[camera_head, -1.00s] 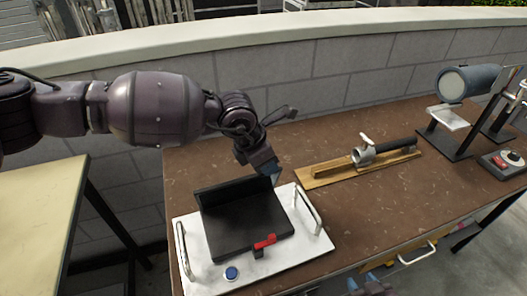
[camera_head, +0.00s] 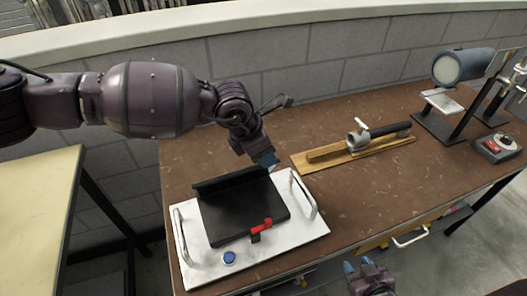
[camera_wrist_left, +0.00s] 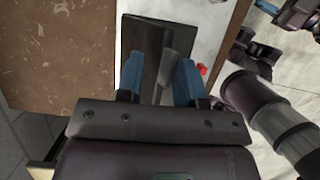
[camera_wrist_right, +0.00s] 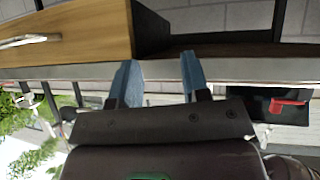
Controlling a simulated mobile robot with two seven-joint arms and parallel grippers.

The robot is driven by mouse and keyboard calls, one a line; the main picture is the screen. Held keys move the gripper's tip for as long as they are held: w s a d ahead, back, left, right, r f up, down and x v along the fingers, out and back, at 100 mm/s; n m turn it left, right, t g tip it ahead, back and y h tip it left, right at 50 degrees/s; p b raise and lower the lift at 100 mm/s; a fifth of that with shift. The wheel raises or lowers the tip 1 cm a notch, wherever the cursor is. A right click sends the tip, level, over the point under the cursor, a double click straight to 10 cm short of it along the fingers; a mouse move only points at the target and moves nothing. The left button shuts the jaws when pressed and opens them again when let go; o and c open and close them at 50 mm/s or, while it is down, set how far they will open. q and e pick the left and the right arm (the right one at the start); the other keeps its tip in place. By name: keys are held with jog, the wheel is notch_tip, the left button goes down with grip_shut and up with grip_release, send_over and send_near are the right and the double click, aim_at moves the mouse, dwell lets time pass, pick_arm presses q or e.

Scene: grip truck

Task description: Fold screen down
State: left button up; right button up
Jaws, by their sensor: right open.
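A black laptop-like device (camera_head: 245,215) lies on a white board with metal handles (camera_head: 205,262). Its screen (camera_head: 230,186) stands up along the back edge and also shows in the left wrist view (camera_wrist_left: 143,50). My left gripper (camera_head: 266,162) is just behind the screen's right end. In the left wrist view its blue fingers (camera_wrist_left: 158,82) are apart, with the black screen beyond and between them; contact cannot be told. My right gripper (camera_head: 358,266) is open and empty in front of the table, and its spread fingers show in the right wrist view (camera_wrist_right: 157,80).
A wooden board with a metal clamp and black tube (camera_head: 352,146) lies to the right. A wall runs behind the table.

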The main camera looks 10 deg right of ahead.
pick_arm(q)
jog(key=shift+r, duration=0.1)
jog(key=w+v, duration=0.1)
jog(key=v, duration=0.9)
jog(key=shift+s+r, duration=0.3)
jog(key=shift+s, duration=0.2)
jog(key=shift+a+f, duration=0.1)
jog(key=shift+a, duration=0.05)
pick_arm(e)
jog(key=shift+w+a+r, duration=0.1)
jog(key=shift+w+r, duration=0.05)
